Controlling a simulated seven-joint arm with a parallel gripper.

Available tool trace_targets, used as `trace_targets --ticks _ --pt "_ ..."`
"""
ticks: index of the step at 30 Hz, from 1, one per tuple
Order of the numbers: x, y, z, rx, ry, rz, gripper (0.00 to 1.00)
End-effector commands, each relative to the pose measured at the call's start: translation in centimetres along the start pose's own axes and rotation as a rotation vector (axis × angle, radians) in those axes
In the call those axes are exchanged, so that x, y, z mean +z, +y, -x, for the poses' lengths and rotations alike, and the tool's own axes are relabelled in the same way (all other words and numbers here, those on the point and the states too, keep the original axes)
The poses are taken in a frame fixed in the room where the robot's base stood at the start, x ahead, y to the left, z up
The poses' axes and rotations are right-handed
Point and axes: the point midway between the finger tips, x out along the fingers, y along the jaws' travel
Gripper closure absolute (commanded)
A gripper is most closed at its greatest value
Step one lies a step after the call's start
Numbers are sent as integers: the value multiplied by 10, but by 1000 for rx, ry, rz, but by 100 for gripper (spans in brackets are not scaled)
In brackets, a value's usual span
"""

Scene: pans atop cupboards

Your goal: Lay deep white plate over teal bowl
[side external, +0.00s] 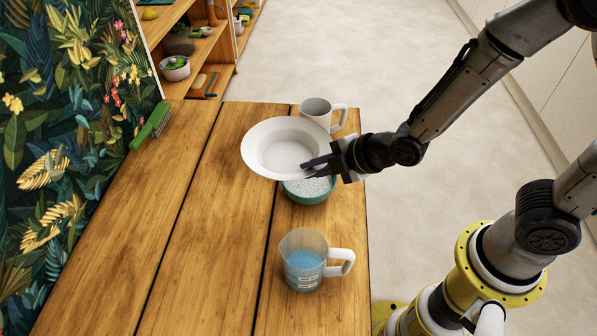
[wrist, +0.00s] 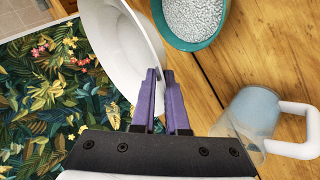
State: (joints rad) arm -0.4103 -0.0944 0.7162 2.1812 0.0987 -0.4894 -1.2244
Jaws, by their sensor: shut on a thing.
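The deep white plate (side external: 285,144) is held up off the table, tilted, with its hollow side facing the camera in the side external view. My gripper (side external: 318,165) is shut on the plate's right rim. In the wrist view the plate (wrist: 114,42) is at the upper left, and the purple fingers (wrist: 163,95) pinch its edge. The teal bowl (side external: 306,196) stands on the table, below and slightly right of the plate, partly hidden by the plate and my gripper. The bowl (wrist: 193,43) holds whitish grains and shows at the top of the wrist view.
A clear measuring jug (side external: 304,262) with blue liquid stands in front of the bowl. A white mug (side external: 318,112) stands behind the plate. A green brush (side external: 151,126) lies near the patterned wall. The left part of the wooden table (side external: 165,220) is clear.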

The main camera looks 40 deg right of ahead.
Motion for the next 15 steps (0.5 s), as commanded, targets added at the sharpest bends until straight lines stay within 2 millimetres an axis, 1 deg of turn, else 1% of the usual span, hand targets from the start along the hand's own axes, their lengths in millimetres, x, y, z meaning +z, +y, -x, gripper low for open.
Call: trace_targets --ticks 1,3,7,10,12,15 --pt "8 2 9 12 -9 -11 100" --pt "18 2 18 19 -21 -22 100" --pt "31 -2 29 26 -37 -36 100" --pt "38 -11 25 23 -43 -38 100" --pt "41 -19 18 21 -44 -38 100" --pt "44 -26 10 25 -43 -39 100"
